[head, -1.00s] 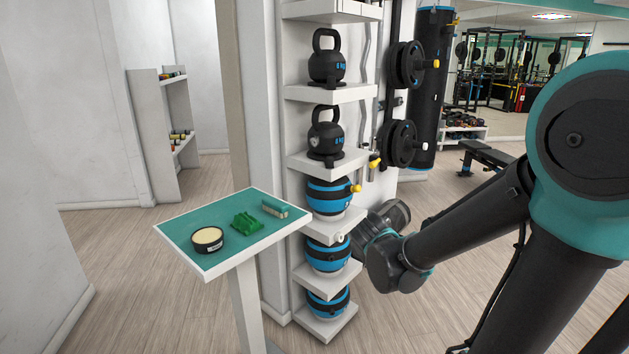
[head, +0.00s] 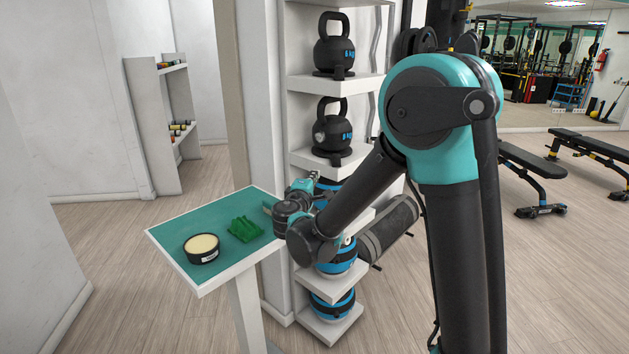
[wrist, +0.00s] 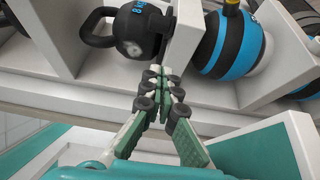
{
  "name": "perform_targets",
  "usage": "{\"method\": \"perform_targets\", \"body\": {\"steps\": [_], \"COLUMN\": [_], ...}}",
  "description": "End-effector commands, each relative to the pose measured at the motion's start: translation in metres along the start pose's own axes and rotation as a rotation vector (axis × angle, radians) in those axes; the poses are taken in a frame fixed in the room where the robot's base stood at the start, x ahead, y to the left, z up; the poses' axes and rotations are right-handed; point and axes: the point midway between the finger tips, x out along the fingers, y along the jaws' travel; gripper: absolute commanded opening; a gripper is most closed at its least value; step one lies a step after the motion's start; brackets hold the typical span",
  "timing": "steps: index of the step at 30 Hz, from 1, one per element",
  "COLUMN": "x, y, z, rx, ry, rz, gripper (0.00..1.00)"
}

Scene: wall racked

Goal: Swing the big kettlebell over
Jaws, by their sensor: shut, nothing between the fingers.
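Two black kettlebells stand on the white wall rack in the head view, an upper kettlebell (head: 334,52) and a lower kettlebell (head: 332,133), each with its handle up. I cannot tell for sure which is the bigger. My gripper (head: 312,182) is at the rack below the lower kettlebell, in front of a blue-black ball, partly hidden by my wrist. In the wrist view, my gripper (wrist: 155,82) has its green fingers together with nothing between them. A kettlebell (wrist: 138,35) is just beyond the fingertips, apart from them.
Blue-and-black balls (head: 332,305) fill the lower shelves; one ball (wrist: 232,45) is close right of the fingers. A side table (head: 182,235) with a green top holds a round tin (head: 202,248) and a green object (head: 245,229). Benches (head: 535,180) stand right. Floor at left is clear.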

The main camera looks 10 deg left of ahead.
Motion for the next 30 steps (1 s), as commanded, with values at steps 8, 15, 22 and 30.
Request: {"method": "perform_targets", "body": {"steps": [8, 15, 22, 30], "x": [0.056, 0.078, 0.084, 0.083], "y": [0.0, 0.0, 0.0, 0.0], "z": [0.002, 0.024, 0.029, 0.029], "rx": [0.001, 0.001, 0.001, 0.001], "ry": [-0.004, -0.003, 0.0, 0.0], "rz": [-0.001, -0.001, -0.001, -0.001], "gripper": [0.0, 0.0, 0.0, 0.0]}}
